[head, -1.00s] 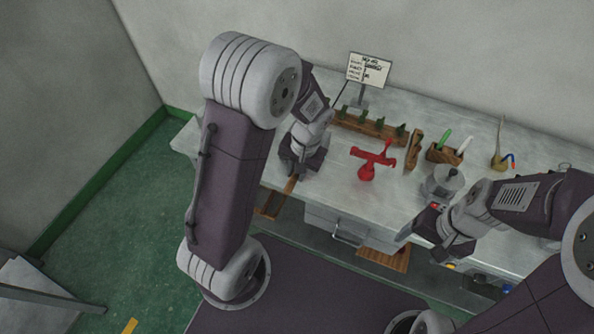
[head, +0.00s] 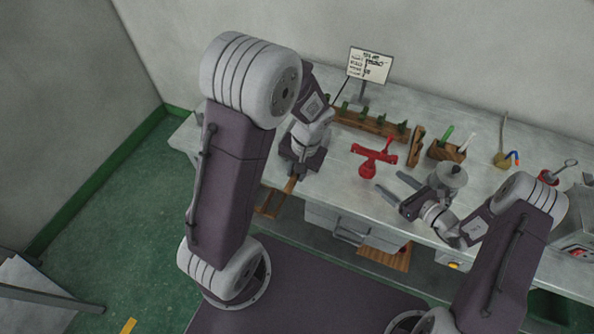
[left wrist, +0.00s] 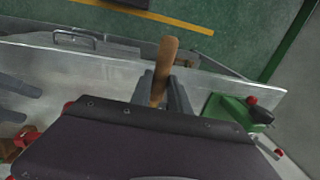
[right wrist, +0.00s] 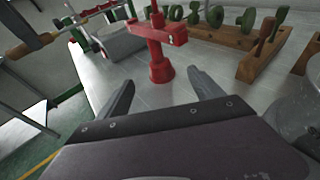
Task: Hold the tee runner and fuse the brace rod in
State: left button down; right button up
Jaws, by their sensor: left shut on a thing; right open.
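A red tee-shaped piece (head: 373,154) sits on a red round-based stand (head: 367,170) on the bench. In the right wrist view the tee (right wrist: 153,34) is just beyond my right fingers, with a thin red upright (right wrist: 157,12) at its top. I cannot tell whether that upright is a separate rod. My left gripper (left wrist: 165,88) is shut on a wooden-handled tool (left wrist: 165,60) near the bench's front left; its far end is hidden. My right gripper (head: 388,186) is open and empty, right of the stand, its fingers pointing toward it. The right wrist view shows both fingers (right wrist: 160,88) apart.
A wooden rack with green pieces (head: 368,124) stands behind the tee. A wooden block with green and white handles (head: 446,152) and a grey pot (head: 449,176) are close to my right gripper. A sign (head: 369,65) stands at the back.

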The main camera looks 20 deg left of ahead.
aim_at(373, 171)
pick_arm(q)
notch_tip(373, 171, down, 4)
jog(key=b, duration=0.4)
pick_arm(e)
jog(key=x, duration=0.8)
jog(key=shift+a+f, duration=0.1)
jog(key=shift+f, duration=0.15)
jog(key=shift+w+a+b, duration=0.4)
jog(key=shift+w+a, duration=0.05)
jog(key=shift+a, duration=0.2)
pick_arm(q)
jog(key=shift+f, duration=0.45)
